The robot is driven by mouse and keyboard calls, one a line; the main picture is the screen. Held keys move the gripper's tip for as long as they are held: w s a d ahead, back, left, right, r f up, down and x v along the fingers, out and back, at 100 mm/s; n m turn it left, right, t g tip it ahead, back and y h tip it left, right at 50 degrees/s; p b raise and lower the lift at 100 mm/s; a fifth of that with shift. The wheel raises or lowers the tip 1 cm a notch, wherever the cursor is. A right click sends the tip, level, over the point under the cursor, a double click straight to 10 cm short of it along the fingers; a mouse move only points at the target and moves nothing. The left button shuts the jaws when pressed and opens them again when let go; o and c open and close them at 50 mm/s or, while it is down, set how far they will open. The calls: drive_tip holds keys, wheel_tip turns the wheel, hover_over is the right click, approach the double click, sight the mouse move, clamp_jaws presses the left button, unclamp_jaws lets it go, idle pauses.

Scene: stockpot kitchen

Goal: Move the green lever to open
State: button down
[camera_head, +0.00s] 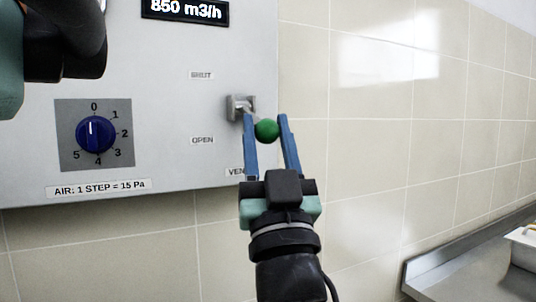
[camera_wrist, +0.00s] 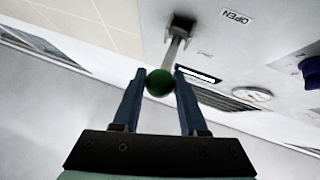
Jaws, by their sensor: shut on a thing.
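The green lever has a round green knob (camera_head: 266,130) on a short metal rod, which comes out of a grey metal mount (camera_head: 240,107) on the panel's right side. A SHUT label (camera_head: 201,75) is above the mount's level and an OPEN label (camera_head: 202,140) is below it. My gripper (camera_head: 266,117) has its blue fingers on both sides of the knob and is shut on it. In the wrist view the knob (camera_wrist: 160,82) sits between the fingertips, with the rod running up to the mount (camera_wrist: 183,24). I cannot tell the lever's exact angle.
The grey panel (camera_head: 165,110) carries a blue rotary knob (camera_head: 96,133) and a display reading 850 m3/h (camera_head: 186,10). A tiled wall (camera_head: 400,110) lies to the right. A metal counter (camera_head: 470,255) with a pale container (camera_head: 525,247) is at the lower right.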

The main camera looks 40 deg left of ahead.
drive_tip(key=shift+w+a+f+b, duration=0.1)
drive_tip(key=shift+a+f+b, duration=0.15)
drive_tip(key=shift+f+b, duration=0.25)
drive_tip(key=shift+w+a+f+b, duration=0.1)
drive_tip(key=shift+a+f+b, duration=0.15)
drive_tip(key=shift+f, duration=0.3)
drive_tip(key=shift+c, duration=2.3)
unclamp_jaws()
drive_tip(key=shift+a, duration=0.1)
drive_tip(key=shift+r, duration=0.1)
drive_tip(key=b+v, duration=0.6)
drive_tip(key=v, duration=0.7)
